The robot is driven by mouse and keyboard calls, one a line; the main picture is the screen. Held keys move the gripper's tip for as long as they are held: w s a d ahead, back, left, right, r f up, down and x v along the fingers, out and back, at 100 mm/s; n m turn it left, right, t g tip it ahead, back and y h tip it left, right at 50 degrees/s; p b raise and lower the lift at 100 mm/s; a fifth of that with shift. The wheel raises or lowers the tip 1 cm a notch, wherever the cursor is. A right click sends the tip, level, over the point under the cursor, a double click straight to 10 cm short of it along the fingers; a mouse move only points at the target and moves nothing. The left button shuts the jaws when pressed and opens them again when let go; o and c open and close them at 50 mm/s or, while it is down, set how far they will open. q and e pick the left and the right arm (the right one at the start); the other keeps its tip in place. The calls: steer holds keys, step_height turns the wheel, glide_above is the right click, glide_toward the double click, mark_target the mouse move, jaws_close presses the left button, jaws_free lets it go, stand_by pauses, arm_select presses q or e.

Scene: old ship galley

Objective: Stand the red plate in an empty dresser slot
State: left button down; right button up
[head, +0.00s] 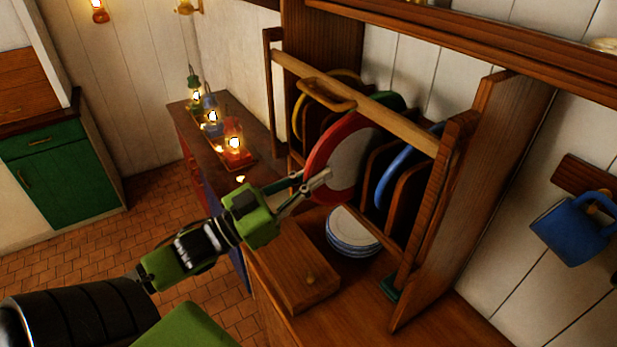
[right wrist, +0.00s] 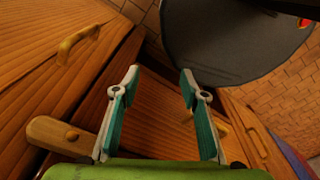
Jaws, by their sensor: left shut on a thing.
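The red plate (head: 317,150) has a red rim and a grey middle. It stands upright on edge at the front of the dresser rack (head: 478,130), among the wooden dividers. My left gripper (head: 312,187) is shut on the lower near edge of the red plate. A yellow plate (head: 297,115), a green plate (head: 388,100) and a blue plate (head: 385,182) stand in other slots. The dividers hide how deep the red plate sits and what is under its lower edge. My right gripper (right wrist: 160,75) is open and empty in the right wrist view.
A stack of white plates (head: 352,235) and a wooden box (head: 295,262) stand below the rack. A wooden rail (head: 390,115) crosses its front. Lit lanterns (head: 234,140) stand at left; a blue mug (head: 572,230) hangs at right.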

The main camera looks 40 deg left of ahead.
mark_target(359, 161)
arm_select(q)
steer(key=shift+w+d, duration=0.25)
steer(key=shift+w, duration=0.35)
steer(key=shift+w+d, duration=0.2)
steer(key=shift+w, duration=0.35)
steer(key=shift+w+d+b, duration=0.2)
steer(key=shift+w+d, duration=0.2)
steer(key=shift+w, duration=0.85)
steer(key=shift+w+d+b, duration=0.25)
steer(key=shift+w+d, duration=0.2)
steer(key=shift+w, duration=0.8)
steer(key=shift+w+d+b, duration=0.2)
steer(key=shift+w+d, duration=0.2)
steer(key=shift+w, duration=0.85)
steer(key=shift+f, duration=0.2)
steer(key=shift+w+f+b, duration=0.15)
steer(key=shift+f+b, duration=0.2)
steer(key=shift+b, duration=0.05)
steer(key=shift+d+f, duration=0.1)
